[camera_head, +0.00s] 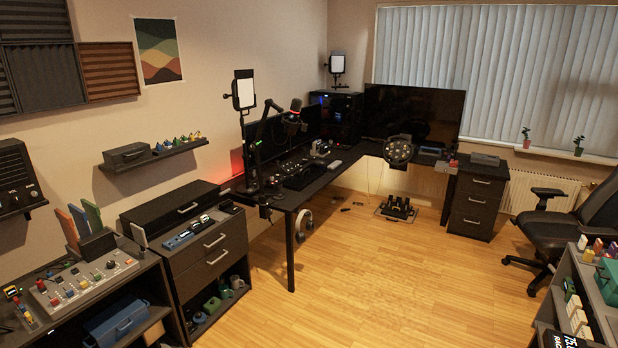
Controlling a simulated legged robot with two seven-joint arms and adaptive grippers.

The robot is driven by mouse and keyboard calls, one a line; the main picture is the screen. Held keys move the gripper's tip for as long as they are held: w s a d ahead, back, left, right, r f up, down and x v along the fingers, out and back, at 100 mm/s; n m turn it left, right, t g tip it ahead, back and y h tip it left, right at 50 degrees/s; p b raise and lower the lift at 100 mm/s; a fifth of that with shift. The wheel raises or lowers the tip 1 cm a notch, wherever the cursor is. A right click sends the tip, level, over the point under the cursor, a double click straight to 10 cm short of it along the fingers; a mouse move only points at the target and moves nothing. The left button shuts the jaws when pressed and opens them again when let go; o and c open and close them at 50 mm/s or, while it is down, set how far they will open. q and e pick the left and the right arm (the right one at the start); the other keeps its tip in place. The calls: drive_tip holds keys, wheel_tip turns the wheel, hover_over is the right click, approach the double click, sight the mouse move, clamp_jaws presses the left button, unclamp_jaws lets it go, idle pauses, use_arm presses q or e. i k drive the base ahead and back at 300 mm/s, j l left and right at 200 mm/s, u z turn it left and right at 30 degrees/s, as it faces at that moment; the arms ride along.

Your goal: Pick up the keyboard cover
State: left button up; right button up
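No gripper of mine shows in the head view. I cannot tell for sure which thing is the keyboard cover. A long black box-like piece with a silver handle (172,208) lies on top of the drawer cabinet at the left. On the black L-shaped desk (318,186) a dark, flat, keyboard-like shape (301,175) lies below the monitor; it is too small and dark to tell whether a cover is on it.
A racing wheel (398,151) sits at the desk's right wing, with pedals (397,208) on the floor below. A black office chair (560,228) stands at the right. A control panel (81,287) is at the lower left. The middle wooden floor (390,285) is clear.

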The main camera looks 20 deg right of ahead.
sight(299, 180)
drive_tip(key=i+z, duration=0.35)
drive_tip(key=i+j+z, duration=0.1)
drive_tip(key=i+z, duration=0.3)
drive_tip(key=i+l+z, duration=0.25)
drive_tip(key=i+z, duration=0.25)
drive_tip(key=i, duration=0.2)
drive_tip(key=i+z, duration=0.5)
drive_tip(key=i, duration=0.15)
drive_tip(key=i+j+u, duration=0.2)
drive_tip(key=i, duration=0.55)
drive_tip(key=i+l+u, duration=0.2)
drive_tip(key=i, duration=0.55)
drive_tip(key=i+l+u, duration=0.15)
drive_tip(key=i, duration=0.6)
drive_tip(key=i+u, duration=0.15)
drive_tip(key=i, duration=0.6)
drive_tip(key=i+l+u, duration=0.15)
drive_tip(key=i, duration=0.55)
